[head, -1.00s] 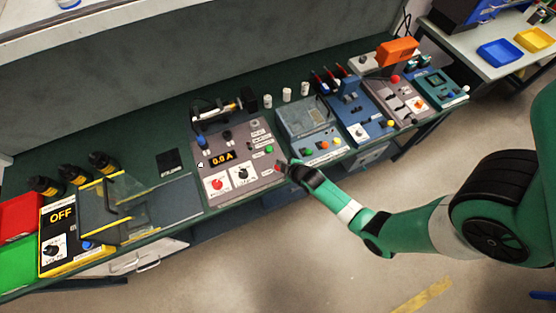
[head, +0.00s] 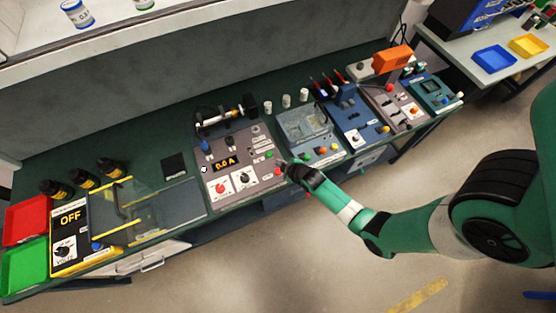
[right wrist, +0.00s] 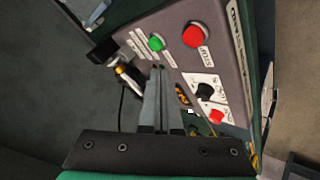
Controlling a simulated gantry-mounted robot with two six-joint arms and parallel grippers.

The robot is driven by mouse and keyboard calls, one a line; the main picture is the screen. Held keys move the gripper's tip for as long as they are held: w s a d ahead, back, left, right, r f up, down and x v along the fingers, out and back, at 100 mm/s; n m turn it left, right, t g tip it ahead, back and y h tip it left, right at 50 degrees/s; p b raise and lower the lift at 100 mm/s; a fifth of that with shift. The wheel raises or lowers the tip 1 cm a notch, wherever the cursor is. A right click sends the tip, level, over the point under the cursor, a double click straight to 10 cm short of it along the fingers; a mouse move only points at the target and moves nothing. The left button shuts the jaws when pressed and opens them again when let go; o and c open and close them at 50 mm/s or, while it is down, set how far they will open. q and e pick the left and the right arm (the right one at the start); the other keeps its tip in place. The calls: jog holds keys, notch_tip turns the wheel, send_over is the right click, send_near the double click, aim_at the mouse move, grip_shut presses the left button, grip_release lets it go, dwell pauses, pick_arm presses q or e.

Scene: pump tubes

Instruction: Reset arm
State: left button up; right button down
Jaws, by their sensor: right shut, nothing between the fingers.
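My right gripper (head: 284,164) reaches in from the right, at the right front edge of the grey control panel (head: 262,172). In the right wrist view its two fingers (right wrist: 159,70) are together with nothing between them. They point across the panel, near the green button (right wrist: 156,43) and the red button (right wrist: 194,36). I cannot tell whether the fingertips touch the panel. The panel has a lit current display (head: 224,164), a red knob (head: 220,187) and a black knob (head: 244,180). My left gripper is not in view.
Right of the panel stand a grey-blue box (head: 306,128), a blue station (head: 352,118) and an orange-topped station (head: 392,58). Left are a glass-covered station (head: 158,207), a yellow-edged "OFF" panel (head: 72,218), and red (head: 26,220) and green (head: 24,264) trays. The floor in front is clear.

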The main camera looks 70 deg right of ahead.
dwell(0.7)
jog(key=w+a+r+n+t+p, duration=0.1)
jog(key=w+a+r+t+p, duration=0.15)
jog(key=w+r, duration=0.8)
jog(key=w+a+r+n+t+p, duration=0.1)
jog(key=w+a+r+t, duration=0.15)
jog(key=w+r, duration=0.8)
jog(key=w+a+r+t+y+p, duration=0.1)
jog(key=w+a+r+t, duration=0.1)
jog(key=r, duration=1)
jog(key=w+a+r+t+y+p, duration=0.1)
jog(key=a+r+t, duration=0.2)
jog(key=r, duration=0.8)
jog(key=s+a+r+t+y+p, duration=0.1)
jog(key=s+a+r+t, duration=0.15)
jog(key=r, duration=0.75)
jog(key=s+a+r+t, duration=0.1)
jog(key=a+r, duration=0.3)
jog(key=r, duration=0.5)
jog(key=s+a+r+t+y+p, duration=0.1)
jog(key=a+r+t, duration=0.15)
jog(key=r, duration=0.75)
jog(key=s+a+r+m+t+y, duration=0.3)
jog(key=s+r, duration=0.9)
jog(key=s, duration=0.1)
jog(key=shift+s+r+m+t+p, duration=0.3)
jog(key=shift+s+r, duration=0.1)
